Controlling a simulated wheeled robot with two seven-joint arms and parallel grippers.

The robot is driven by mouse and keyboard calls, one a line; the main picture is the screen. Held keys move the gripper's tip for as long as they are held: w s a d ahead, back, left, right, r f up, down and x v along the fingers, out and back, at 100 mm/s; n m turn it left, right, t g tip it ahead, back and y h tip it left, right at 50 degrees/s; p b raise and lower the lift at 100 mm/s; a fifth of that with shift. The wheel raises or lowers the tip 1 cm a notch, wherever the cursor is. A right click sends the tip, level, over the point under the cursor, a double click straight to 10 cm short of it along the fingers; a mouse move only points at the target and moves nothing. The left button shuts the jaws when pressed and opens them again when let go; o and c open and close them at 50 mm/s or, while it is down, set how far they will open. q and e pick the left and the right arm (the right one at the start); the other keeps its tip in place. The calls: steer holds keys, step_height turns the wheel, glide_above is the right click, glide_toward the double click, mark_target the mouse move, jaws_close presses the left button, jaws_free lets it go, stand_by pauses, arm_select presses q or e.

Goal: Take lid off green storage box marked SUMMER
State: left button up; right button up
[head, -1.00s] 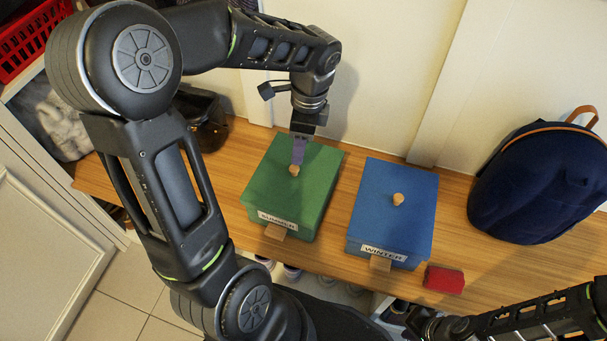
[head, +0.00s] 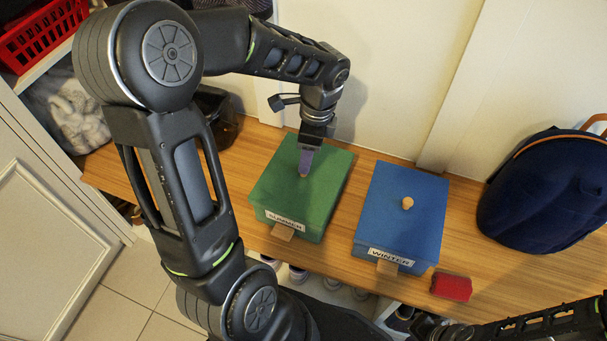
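The green storage box (head: 285,205) marked SUMMER stands on the wooden bench, its lid seated on top. A small wooden knob (head: 303,176) sits in the middle of the lid, partly covered by my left gripper. My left gripper (head: 305,170) points down from above, with its fingertips at the knob. I cannot tell whether the fingers are shut on the knob or only around it. My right arm comes in at the lower right; its gripper is not clearly visible.
A blue box (head: 385,225) marked WINTER with its own knob (head: 407,203) stands right of the green one. A red block (head: 452,287) lies at the bench's front edge. A dark blue backpack (head: 545,195) stands at the right. The bench (head: 335,257) is clear between the boxes.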

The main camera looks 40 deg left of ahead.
arm_select(q)
steer(key=f, duration=0.3)
steer(key=f+b, duration=0.1)
steer(key=shift+s+a+f, duration=0.2)
steer(key=shift+a, duration=0.05)
jaws_close()
stand_by(0.6)
